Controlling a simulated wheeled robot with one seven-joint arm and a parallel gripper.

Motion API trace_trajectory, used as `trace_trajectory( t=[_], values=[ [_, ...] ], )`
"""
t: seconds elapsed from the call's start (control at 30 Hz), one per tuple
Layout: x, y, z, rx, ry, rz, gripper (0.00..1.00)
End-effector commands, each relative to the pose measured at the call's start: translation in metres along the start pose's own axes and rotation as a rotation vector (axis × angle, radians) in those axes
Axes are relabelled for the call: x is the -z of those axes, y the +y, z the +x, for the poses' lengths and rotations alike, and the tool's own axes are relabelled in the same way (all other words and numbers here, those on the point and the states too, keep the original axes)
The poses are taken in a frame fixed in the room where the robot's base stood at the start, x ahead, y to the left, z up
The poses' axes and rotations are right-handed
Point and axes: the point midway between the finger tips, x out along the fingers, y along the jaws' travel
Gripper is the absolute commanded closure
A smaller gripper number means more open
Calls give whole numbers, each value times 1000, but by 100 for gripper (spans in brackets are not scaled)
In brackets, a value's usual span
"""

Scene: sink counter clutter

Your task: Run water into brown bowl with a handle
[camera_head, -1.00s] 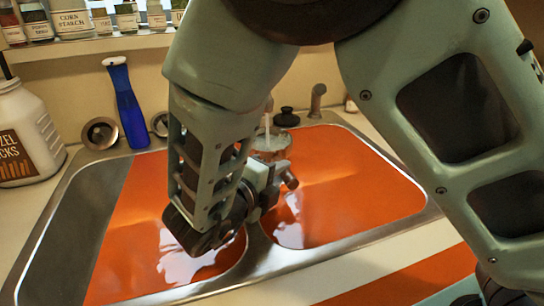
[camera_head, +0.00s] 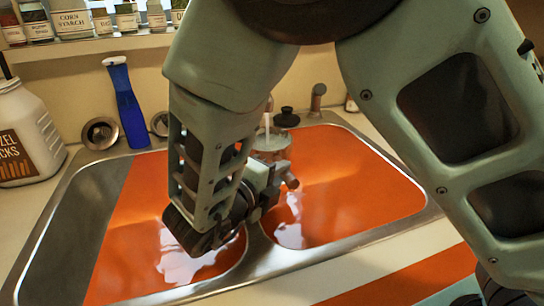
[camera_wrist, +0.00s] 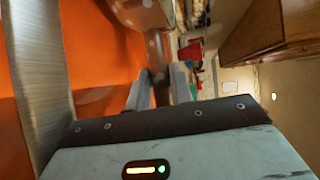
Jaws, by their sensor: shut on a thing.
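The brown bowl with a handle (camera_wrist: 140,12) is partly cut off at the top of the wrist view. Its brown handle (camera_wrist: 158,60) runs down between the two fingers of my gripper (camera_wrist: 160,82), which is shut on it. In the head view, my gripper (camera_head: 274,178) is over the divider between the two sink basins. The bowl (camera_head: 270,146) shows beyond it, above the right basin and partly hidden by my arm. A thin pale vertical streak (camera_head: 267,122) shows just above the bowl; I cannot tell whether it is water. The faucet is mostly hidden by my arm.
The steel sink (camera_head: 90,195) has two orange basins. A white jug (camera_head: 28,125) is at the left. A shelf of spice jars (camera_head: 72,18) runs along the back. A dark knob (camera_head: 287,117) is behind the right basin.

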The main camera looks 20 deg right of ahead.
Motion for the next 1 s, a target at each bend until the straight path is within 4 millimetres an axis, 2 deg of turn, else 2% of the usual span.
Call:
trace_trajectory(
  t=[0.73,1.0],
  values=[
    [76,-2,-14,1,-1,-1,100],
    [86,-3,-16,1,0,1,100]
  ],
)
